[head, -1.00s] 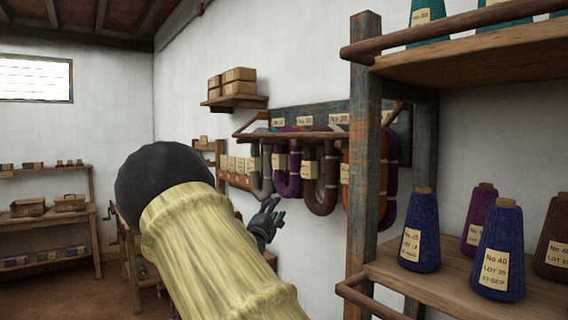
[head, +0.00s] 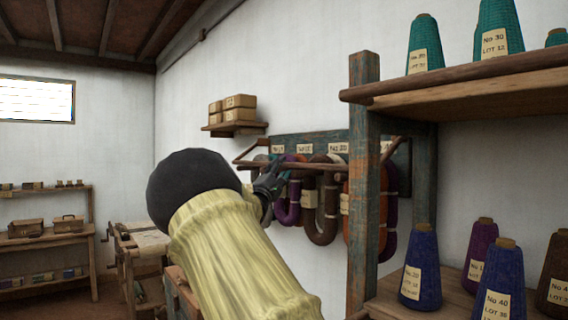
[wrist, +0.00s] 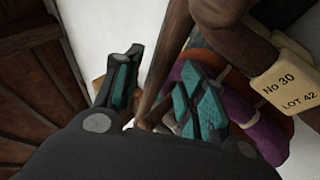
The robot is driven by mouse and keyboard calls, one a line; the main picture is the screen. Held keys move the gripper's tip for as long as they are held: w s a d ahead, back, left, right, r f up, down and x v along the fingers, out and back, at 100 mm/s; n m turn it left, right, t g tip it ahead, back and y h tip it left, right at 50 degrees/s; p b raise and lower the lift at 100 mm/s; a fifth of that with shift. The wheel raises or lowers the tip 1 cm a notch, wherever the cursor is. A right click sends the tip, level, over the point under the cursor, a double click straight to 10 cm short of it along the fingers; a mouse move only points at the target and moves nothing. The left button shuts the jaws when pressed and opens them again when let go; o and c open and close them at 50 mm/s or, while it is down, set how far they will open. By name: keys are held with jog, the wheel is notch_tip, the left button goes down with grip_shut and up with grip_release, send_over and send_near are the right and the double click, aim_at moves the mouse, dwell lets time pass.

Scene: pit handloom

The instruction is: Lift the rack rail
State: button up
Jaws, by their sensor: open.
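The rack rail (head: 318,166) is a dark wooden bar on the white wall, with several yarn hanks hanging from it, grey, purple, brown and orange. My gripper (head: 274,174) is at the left part of the rail, in front of the hanks. In the wrist view the rail (wrist: 168,55) runs between the spread fingers of my gripper (wrist: 160,92), which is open. I cannot tell whether a finger touches it. A purple hank (wrist: 262,135) and a brown hank with a "No 30 LOT 42" tag (wrist: 283,88) are close to the right finger. My arm hides part of the rack's lower left.
A wooden shelf unit (head: 363,200) with a thick post and thread cones stands close on the right. A small wall shelf (head: 235,126) with boxes is above left of the rack. A bench (head: 135,245) stands behind my arm. Floor shows at the far left.

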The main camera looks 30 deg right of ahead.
jog(key=shift+p+x, duration=0.3)
jog(key=shift+x, duration=1.2)
grip_shut()
